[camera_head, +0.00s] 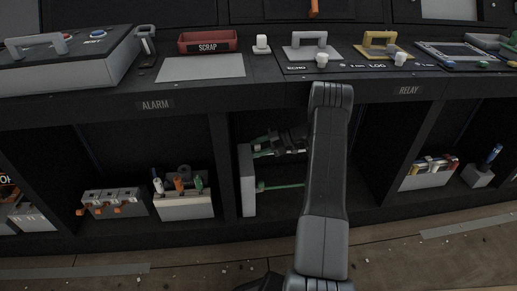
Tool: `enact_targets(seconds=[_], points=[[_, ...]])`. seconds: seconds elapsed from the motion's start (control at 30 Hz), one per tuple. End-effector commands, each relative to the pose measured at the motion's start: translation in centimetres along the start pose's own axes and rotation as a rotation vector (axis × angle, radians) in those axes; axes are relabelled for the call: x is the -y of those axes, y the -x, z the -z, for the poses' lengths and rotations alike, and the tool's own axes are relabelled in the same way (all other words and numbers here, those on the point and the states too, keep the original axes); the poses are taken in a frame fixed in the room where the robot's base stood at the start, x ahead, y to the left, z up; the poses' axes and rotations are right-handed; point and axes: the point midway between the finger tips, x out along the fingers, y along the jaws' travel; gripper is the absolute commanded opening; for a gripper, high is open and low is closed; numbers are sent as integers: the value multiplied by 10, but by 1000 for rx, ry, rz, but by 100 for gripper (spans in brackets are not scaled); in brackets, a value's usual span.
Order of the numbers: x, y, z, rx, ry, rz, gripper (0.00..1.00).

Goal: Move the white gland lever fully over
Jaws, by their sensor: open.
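A pale grey panel (248,180) stands upright in the middle compartment under the console. Green bars (280,186) stick out from it to the right. My gripper (268,144) is the dark shape at the upper part of this compartment, open, close to the upper green bar. My own arm hides part of it and the space to the right. I cannot make out for sure which part is the white gland lever. Whether the fingers touch anything is too small to tell.
Left of the compartment stand a grey box with orange levers (112,203) and a box with white, orange and green handles (183,204). A box with coloured handles (428,178) is at right. The red SCRAP tray (207,41) sits on the console top. Compartment dividers flank my gripper.

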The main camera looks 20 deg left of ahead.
Motion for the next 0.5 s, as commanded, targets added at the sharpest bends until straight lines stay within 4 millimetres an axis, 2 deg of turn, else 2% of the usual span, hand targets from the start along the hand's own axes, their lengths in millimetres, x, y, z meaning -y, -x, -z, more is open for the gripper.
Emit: enact_targets(seconds=[0.17, 0.37, 0.4, 0.5], points=[[0, 0, 0, 0, 0, 0, 43], [0, 0, 0, 0, 0, 0, 4], [0, 0, 0, 0, 0, 0, 0], [0, 0, 0, 0, 0, 0, 0]])
